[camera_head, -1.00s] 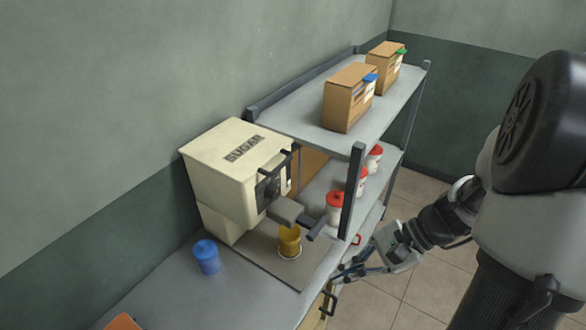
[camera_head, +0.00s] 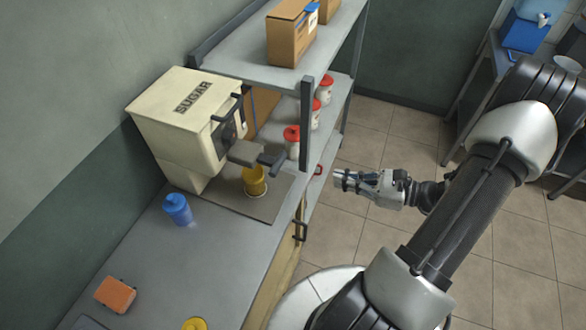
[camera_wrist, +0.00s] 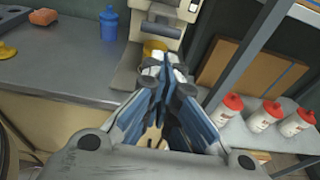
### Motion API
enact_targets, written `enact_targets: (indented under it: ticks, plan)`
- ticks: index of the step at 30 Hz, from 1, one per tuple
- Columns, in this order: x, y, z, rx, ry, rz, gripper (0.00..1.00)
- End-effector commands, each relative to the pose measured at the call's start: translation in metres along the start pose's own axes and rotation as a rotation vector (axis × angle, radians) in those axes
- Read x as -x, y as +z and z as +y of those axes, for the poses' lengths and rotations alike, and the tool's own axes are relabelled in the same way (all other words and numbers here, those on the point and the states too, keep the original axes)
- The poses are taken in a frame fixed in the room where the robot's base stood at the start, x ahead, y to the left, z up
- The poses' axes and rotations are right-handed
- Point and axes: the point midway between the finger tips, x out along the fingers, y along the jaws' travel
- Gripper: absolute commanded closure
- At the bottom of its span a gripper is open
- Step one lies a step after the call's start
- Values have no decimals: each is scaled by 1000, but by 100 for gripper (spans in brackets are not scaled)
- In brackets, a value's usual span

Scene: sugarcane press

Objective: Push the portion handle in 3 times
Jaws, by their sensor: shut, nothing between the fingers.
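The cream sugar machine (camera_head: 178,115) stands on the grey counter against the wall. Its grey portion handle (camera_head: 257,155) sticks out from the front toward the right, above a yellow cup (camera_head: 254,180) on the machine's base plate. In the wrist view the machine (camera_wrist: 155,20) is at top centre, with the dark handle bar above the yellow cup (camera_wrist: 154,48). My gripper (camera_head: 340,180) is shut and empty, off the counter's front edge to the right of the handle and apart from it. In the wrist view its closed fingertips (camera_wrist: 163,68) point toward the machine and overlap part of the cup.
A shelf rack (camera_head: 306,120) with red-lidded white jars (camera_head: 292,141) and cardboard boxes (camera_head: 291,35) stands right of the machine, its post near the handle. The floor before the counter is open.

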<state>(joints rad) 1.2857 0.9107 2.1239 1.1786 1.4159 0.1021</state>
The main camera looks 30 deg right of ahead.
Motion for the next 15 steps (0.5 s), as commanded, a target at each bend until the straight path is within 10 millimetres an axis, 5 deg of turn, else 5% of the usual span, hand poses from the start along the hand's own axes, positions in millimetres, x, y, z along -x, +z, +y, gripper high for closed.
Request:
enact_targets:
  ticks: [7, 15]
  plan:
    - [-14, -1, 1, 2, 5, 1, 100]
    - [-69, -2, 2, 3, 9, 1, 100]
